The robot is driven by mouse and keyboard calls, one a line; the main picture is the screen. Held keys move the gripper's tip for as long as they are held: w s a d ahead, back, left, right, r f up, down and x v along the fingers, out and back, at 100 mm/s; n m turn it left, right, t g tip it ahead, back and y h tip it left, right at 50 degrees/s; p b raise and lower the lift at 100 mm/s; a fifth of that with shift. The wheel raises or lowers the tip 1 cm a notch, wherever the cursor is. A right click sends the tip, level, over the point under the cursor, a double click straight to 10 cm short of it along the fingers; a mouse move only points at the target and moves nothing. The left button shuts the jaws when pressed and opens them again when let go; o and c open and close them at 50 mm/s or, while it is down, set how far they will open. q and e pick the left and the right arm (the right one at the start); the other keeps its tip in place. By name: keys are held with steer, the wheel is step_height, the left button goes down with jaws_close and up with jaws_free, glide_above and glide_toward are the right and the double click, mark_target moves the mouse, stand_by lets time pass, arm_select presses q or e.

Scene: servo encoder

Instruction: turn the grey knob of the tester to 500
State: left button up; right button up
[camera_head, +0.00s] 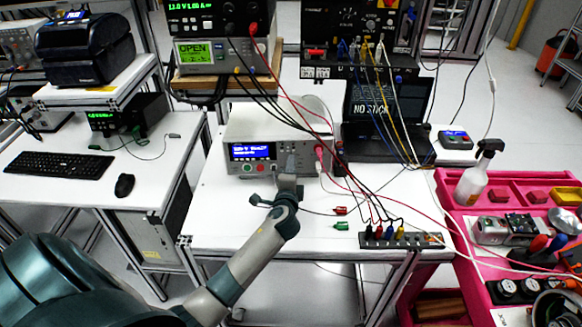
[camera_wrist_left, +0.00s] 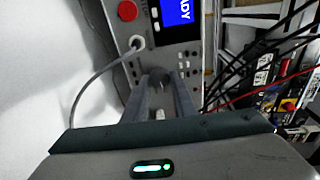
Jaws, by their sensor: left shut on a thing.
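The tester (camera_head: 240,118) is a white box with a blue screen, standing on the white bench in the head view. Its front panel (camera_wrist_left: 185,55) fills the top middle of the left wrist view, with a lit blue screen (camera_wrist_left: 178,12) showing part of a word, "ADY". My left gripper (camera_head: 289,168) is at the panel, to the right of the screen. Its two grey fingers (camera_wrist_left: 160,82) reach the panel and are closed on the grey knob, which they largely hide. The knob's pointer and scale cannot be read. My right gripper is in neither view.
A grey cable runs from a plug (camera_wrist_left: 136,42) beside the fingers, below a red button (camera_wrist_left: 128,10). Red and black leads hang at the tester's right, down to a terminal strip (camera_head: 400,240). A laptop (camera_head: 385,115) and spray bottle (camera_head: 475,178) stand further right.

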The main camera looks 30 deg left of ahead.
arm_select(q)
steer(key=o, duration=1)
steer(key=shift+d, duration=0.1)
steer(key=shift+o, duration=0.2)
steer(key=b+v, duration=0.4)
steer(key=v, duration=1.3)
steer(key=shift+s, duration=0.15)
steer(key=shift+d, duration=0.1)
